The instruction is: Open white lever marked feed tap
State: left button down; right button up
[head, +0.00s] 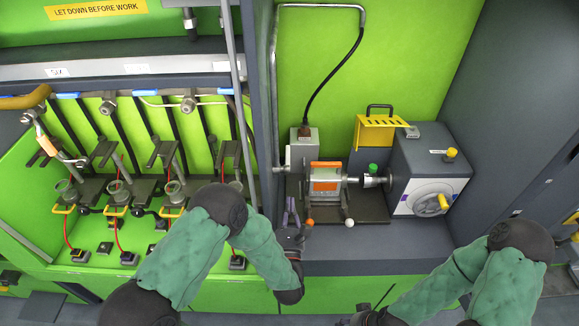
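A short lever with a white ball knob (349,222) sticks out at the front of the bench unit, right of a similar lever with an orange knob (309,222). No feed tap marking is legible at this size. My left gripper (291,208) is just left of the orange knob, apart from the white one. Its grey fingers point away from me with a narrow gap between them, and nothing shows between them. My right gripper (366,316) is at the bottom edge, mostly cut off; its fingers cannot be made out.
Behind the levers are an orange-fronted cylinder (325,179) and a grey box (429,171) with a yellow handle. A yellow guard (382,131) stands behind. A row of clamps and cups (118,188) fills the left bay. The grey ledge (390,262) in front of the levers is clear.

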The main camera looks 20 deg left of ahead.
aim_at(287, 159)
pick_arm(q)
jog(key=w+a+r+p, duration=0.1)
jog(key=w+a+r, duration=0.1)
jog(key=w+r, duration=0.4)
jog(key=w, duration=0.2)
jog(key=shift+w+a+p, duration=0.25)
jog(key=shift+w+p, duration=0.1)
jog(key=shift+w, duration=0.05)
pick_arm(e)
jog(key=shift+r, duration=0.85)
pick_arm(q)
jog(key=shift+r, duration=0.1)
pick_arm(e)
jog(key=shift+f, duration=0.1)
